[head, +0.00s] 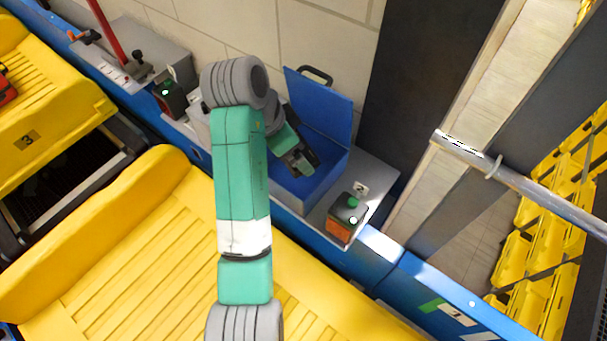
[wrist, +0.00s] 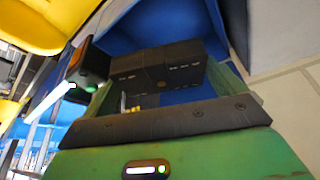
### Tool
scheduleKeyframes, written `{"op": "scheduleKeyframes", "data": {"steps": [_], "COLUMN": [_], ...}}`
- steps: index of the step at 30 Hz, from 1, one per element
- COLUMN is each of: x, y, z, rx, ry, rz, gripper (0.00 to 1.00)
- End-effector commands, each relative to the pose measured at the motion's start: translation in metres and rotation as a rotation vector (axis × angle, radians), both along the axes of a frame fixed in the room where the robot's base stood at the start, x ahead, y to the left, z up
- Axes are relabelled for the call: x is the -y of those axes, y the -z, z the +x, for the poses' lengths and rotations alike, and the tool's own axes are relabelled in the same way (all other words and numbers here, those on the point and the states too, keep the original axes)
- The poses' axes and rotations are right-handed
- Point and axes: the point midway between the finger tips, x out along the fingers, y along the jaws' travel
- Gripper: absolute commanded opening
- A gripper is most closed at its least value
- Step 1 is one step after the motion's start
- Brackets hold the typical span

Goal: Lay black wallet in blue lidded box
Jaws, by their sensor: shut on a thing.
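The blue lidded box (head: 335,172) stands on the grey ledge by the wall in the head view, its lid (head: 318,108) raised at the back. My gripper (head: 301,163) is over the box's opening, pointing down into it. In the wrist view my gripper (wrist: 156,88) is shut on a dark item, taken as the black wallet (wrist: 158,72), with the box's blue inside (wrist: 160,30) behind it. In the head view the wallet is hard to tell from the dark fingers. I cannot tell whether it touches the box floor.
A button unit (head: 347,215) with green and orange parts stands right of the box, close to it. Another unit (head: 168,97) is to the left, with a red post (head: 105,30) beyond. Yellow trays (head: 130,270) lie on the blue-edged conveyor in front.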

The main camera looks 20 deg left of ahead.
Motion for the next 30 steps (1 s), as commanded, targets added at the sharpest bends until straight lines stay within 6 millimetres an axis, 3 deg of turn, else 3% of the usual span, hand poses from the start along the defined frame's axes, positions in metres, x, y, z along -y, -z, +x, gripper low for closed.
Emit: {"op": "scheduleKeyframes", "data": {"steps": [1,3,6,17,26,30], "x": [0.006,0.007,0.011,0.01,0.01,0.01], "y": [0.008,-0.003,0.001,0.066,0.083,0.106], "z": [0.013,0.025,0.039,0.036,0.037,0.036], "rx": [0.003,-0.001,-0.004,-0.004,-0.001,-0.004], "ry": [0.005,0.002,0.0,-0.001,0.0,-0.001], "rz": [-0.001,-0.002,-0.001,-0.002,0.0,-0.002], "gripper": [0.71,0.71,0.71,0.71,0.71,0.71]}}
